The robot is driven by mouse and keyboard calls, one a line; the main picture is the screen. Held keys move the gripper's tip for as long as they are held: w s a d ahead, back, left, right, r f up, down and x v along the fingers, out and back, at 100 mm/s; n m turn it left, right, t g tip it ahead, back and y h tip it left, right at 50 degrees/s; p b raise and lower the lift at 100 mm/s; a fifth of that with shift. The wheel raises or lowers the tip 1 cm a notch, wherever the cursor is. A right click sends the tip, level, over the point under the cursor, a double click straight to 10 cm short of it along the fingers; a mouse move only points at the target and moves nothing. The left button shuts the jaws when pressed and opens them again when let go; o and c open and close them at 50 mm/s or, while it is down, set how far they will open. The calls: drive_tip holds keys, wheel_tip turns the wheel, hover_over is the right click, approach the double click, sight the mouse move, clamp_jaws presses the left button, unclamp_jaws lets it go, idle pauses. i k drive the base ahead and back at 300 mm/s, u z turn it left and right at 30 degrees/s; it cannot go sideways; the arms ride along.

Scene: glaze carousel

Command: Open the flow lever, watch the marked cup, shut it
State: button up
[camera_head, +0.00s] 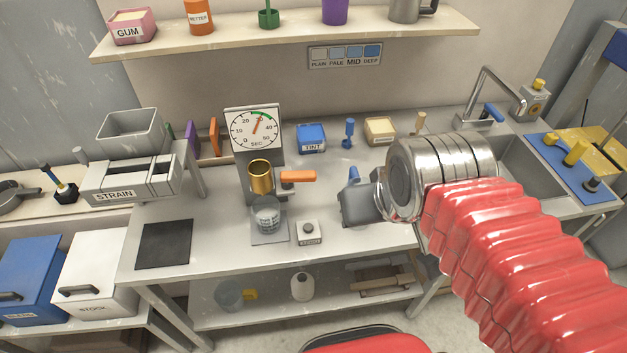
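The flow lever (299,176) is an orange handle sticking out to the right, roughly level, beside a brass cup (261,178) on a grey stand. The marked cup (266,219) is clear with line markings and stands below the brass cup on a small plate. I cannot make out a stream or a clear fill level. A round dial marked SEC (255,130) stands above, its needle near 30, with a green arc at upper right.
A small plate with a dark knob (308,231) sits right of the cup. A blue TINT box (311,137) and a tan box (380,129) stand behind. The STRAIN rack (136,178) and a dark mat (164,246) are left. A sink (538,165) is right.

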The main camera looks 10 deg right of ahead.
sight(287, 178)
drive_tip(key=k, duration=0.3)
drive_tip(key=u, duration=0.8)
drive_tip(key=i, duration=0.65)
drive_tip(key=u, duration=0.3)
